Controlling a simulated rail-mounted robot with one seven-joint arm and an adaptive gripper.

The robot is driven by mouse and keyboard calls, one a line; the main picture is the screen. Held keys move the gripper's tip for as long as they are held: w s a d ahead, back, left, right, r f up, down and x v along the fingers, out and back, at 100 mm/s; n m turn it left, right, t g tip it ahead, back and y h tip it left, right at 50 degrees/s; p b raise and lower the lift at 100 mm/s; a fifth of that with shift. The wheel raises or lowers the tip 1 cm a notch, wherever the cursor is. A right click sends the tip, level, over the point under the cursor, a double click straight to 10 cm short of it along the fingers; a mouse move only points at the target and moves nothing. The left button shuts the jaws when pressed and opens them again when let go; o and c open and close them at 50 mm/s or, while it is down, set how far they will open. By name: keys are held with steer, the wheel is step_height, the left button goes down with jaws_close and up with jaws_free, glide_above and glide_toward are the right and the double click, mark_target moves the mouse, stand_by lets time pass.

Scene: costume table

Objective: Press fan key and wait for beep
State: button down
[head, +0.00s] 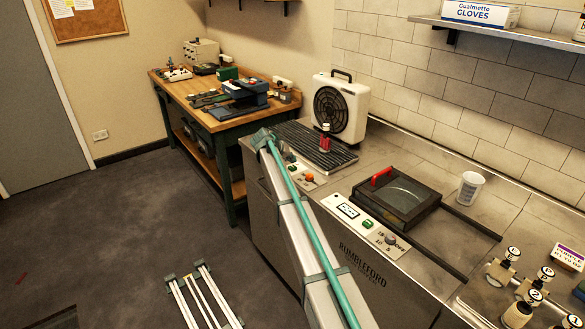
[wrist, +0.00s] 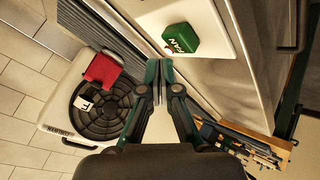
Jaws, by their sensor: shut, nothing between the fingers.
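The green fan key (wrist: 181,40), lettered FAN, sits on a pale panel (wrist: 205,14) in the wrist view. My gripper (wrist: 159,70) is shut and empty, its fingertips together just below and left of the key in that picture. The fingertips look apart from the key; the exact height gap cannot be told. In the head view my gripper (head: 263,138) is at the front edge of the counter, beside the dark slotted grate (head: 314,143).
An orange knob (head: 309,177) is on the panel near my arm. A lidded dark unit with a red handle (head: 397,198), a green button (head: 368,224) and a white cup (head: 471,188) are further right. A wooden workbench (head: 215,125) stands behind.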

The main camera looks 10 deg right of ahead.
mark_target(291, 167)
steer(key=shift+r+p, duration=0.35)
steer(key=shift+r, duration=2)
